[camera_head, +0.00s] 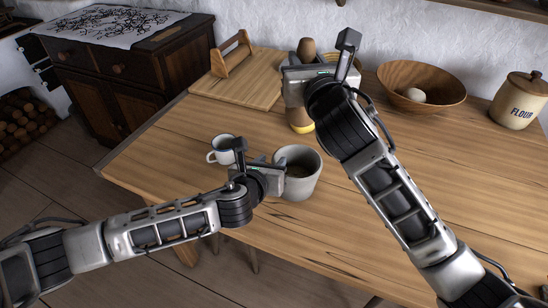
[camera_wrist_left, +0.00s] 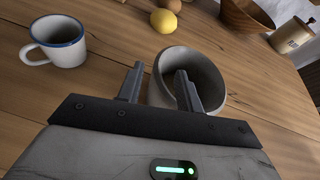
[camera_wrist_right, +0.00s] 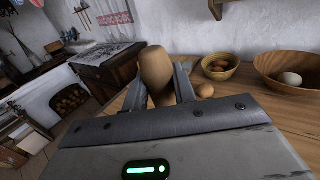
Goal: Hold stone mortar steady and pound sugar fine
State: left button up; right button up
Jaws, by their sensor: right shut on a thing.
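The grey stone mortar (camera_head: 309,184) stands upright on the wooden table; it also shows in the left wrist view (camera_wrist_left: 212,70). Its inside is shadowed and I cannot make out sugar in it. My left gripper (camera_wrist_left: 160,86) is open at the mortar's near left rim, one finger outside the wall and one over the opening. I cannot tell whether they touch it. My right gripper (camera_wrist_right: 160,84) is shut on the wooden pestle (camera_wrist_right: 155,65), whose rounded top (camera_head: 306,46) sticks up above the jaws. The pestle is held behind the mortar, apart from it.
A white blue-rimmed mug (camera_head: 221,150) stands close left of the mortar. A lemon (camera_wrist_left: 164,20) lies behind the mortar. A wooden bowl (camera_head: 440,92) and flour jar (camera_head: 518,105) stand at the right back, a board (camera_head: 258,93) at the left back. The table right of the mortar is clear.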

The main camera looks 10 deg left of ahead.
aim_at(274, 159)
pick_arm(q)
jog(key=shift+x, duration=1.65)
grip_shut()
jog(key=shift+a+f, duration=0.1)
jog(key=shift+f, duration=0.05)
dwell(0.3)
pick_arm(e)
jog(key=shift+m+g, duration=0.4)
jog(key=shift+g, duration=0.2)
jog(key=f, duration=0.2)
jog(key=w+f, duration=0.1)
jog(key=f, duration=0.2)
jog(key=shift+w+d+f, duration=0.15)
jog(key=shift+d+f, duration=0.1)
jog(key=shift+f, duration=0.05)
jog(key=shift+w+d+f, duration=0.1)
jog(key=shift+w+f, duration=0.1)
jog(key=shift+f, duration=1.15)
jog(key=shift+w+f, duration=0.2)
jog(key=shift+f, duration=1.1)
notch_tip(274, 159, down, 6)
jog(key=shift+s, duration=0.4)
